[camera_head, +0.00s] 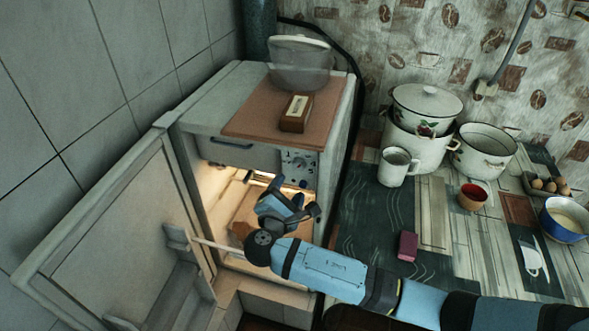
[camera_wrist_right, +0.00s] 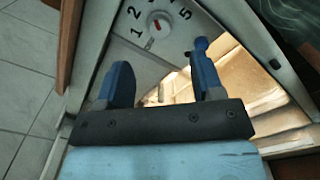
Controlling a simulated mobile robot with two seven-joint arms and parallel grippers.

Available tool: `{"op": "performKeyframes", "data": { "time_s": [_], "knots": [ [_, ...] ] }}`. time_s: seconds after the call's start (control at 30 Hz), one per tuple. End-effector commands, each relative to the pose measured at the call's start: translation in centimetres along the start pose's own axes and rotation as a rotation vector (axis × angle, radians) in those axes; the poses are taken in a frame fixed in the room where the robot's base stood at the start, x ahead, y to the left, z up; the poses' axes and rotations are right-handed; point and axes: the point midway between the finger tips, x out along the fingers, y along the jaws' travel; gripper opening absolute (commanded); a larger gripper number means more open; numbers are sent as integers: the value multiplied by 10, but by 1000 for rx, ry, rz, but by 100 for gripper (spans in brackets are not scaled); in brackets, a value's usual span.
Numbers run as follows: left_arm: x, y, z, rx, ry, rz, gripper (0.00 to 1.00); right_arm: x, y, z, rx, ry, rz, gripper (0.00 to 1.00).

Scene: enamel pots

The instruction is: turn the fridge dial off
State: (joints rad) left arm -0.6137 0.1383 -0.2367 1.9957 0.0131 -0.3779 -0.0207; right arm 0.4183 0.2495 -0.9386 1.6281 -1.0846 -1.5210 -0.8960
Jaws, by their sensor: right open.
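The fridge (camera_head: 214,95) stands with its door (camera_head: 115,245) swung open to the left and its lit inside showing. Its numbered dial (camera_head: 299,161) is on the panel at the upper right of the opening. In the right wrist view the white dial (camera_wrist_right: 158,23) has a red mark and numbers around it; I cannot tell its exact setting. My right gripper (camera_head: 287,207) is open and empty, in front of the opening and below the dial. In the right wrist view its blue fingers (camera_wrist_right: 160,68) are apart, with the dial beyond them and not touched. My left gripper is not in view.
A brown board (camera_head: 245,122) on the fridge top carries a small box (camera_head: 296,113) and a clear-sided pot (camera_head: 300,68). At right, a counter holds enamel pots (camera_head: 418,150), a white mug (camera_head: 394,168), a red cup (camera_head: 472,197) and a pink block (camera_head: 407,246).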

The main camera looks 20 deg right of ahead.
Motion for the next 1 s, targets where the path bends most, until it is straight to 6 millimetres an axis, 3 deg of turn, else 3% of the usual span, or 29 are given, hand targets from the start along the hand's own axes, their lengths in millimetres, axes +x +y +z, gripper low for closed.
{"op": "performKeyframes", "data": {
  "time_s": [0.2, 0.4, 0.8, 0.87, 1.0],
  "knots": [
    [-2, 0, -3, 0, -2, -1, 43, 46, 1, 1, -2, -2, 0, 61],
    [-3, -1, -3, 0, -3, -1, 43, 70, 0, 0, -1, 1, 0, 61],
    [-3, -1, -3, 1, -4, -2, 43, 78, 0, 0, 1, 2, -1, 61],
    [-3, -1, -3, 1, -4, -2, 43, 78, 0, 0, 1, 2, -1, 50],
    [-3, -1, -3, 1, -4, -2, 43, 78, 0, 0, 1, 2, -1, 17]
  ]
}}
